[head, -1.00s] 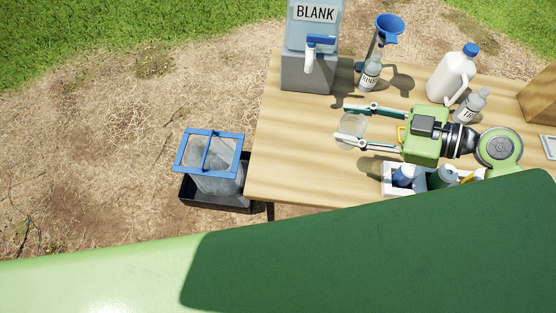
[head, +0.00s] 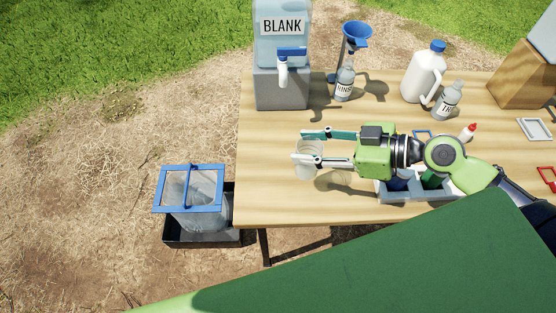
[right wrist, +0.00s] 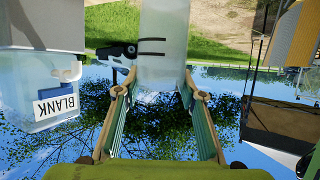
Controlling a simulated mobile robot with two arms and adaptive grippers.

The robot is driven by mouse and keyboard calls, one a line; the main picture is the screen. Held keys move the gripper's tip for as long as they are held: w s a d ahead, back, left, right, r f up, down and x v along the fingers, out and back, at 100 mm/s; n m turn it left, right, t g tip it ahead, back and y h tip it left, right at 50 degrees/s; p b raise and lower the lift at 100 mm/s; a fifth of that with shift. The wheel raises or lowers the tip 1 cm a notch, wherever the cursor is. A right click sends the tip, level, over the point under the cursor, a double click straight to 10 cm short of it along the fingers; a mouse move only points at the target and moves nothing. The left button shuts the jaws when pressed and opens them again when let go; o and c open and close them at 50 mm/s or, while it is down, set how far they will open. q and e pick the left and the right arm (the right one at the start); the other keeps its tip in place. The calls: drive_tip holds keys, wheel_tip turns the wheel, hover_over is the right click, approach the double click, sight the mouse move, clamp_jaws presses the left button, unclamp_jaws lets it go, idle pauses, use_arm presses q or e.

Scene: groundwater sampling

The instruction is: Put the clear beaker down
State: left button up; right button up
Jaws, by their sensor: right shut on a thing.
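The clear beaker (head: 305,172) is between the fingers of my right gripper (head: 306,147), which is shut on it. In the head view it looks upright and over the table's left part (head: 265,190), apparently above the top, since the shadow lies apart to its right. In the right wrist view, which is upside down, the beaker (right wrist: 165,45) is between the fingertips at the top middle. The beaker's foot is not clearly seen against the table. My left gripper is not in view.
The BLANK dispenser (head: 281,88) stands behind the beaker. The RINSE bottle (head: 345,85), blue funnel (head: 356,36), white jug (head: 424,75) and another bottle (head: 447,100) stand farther back. A bottle caddy (head: 399,193) is right, under my arm. A blue-framed bin (head: 192,190) stands beyond the table's left edge.

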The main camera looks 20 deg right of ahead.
drive_tip(key=w+a+f+p, duration=0.1)
drive_tip(key=w+a+f, duration=0.1)
drive_tip(key=f, duration=0.3)
drive_tip(key=w+a+f+p, duration=0.1)
drive_tip(key=w+a+f, duration=0.1)
drive_tip(key=f, duration=0.3)
drive_tip(key=shift+w+a, duration=0.15)
drive_tip(key=shift+a, duration=0.65)
drive_tip(key=shift+f, duration=0.1)
drive_tip(key=shift+f, duration=0.15)
drive_tip(key=o, duration=1.4)
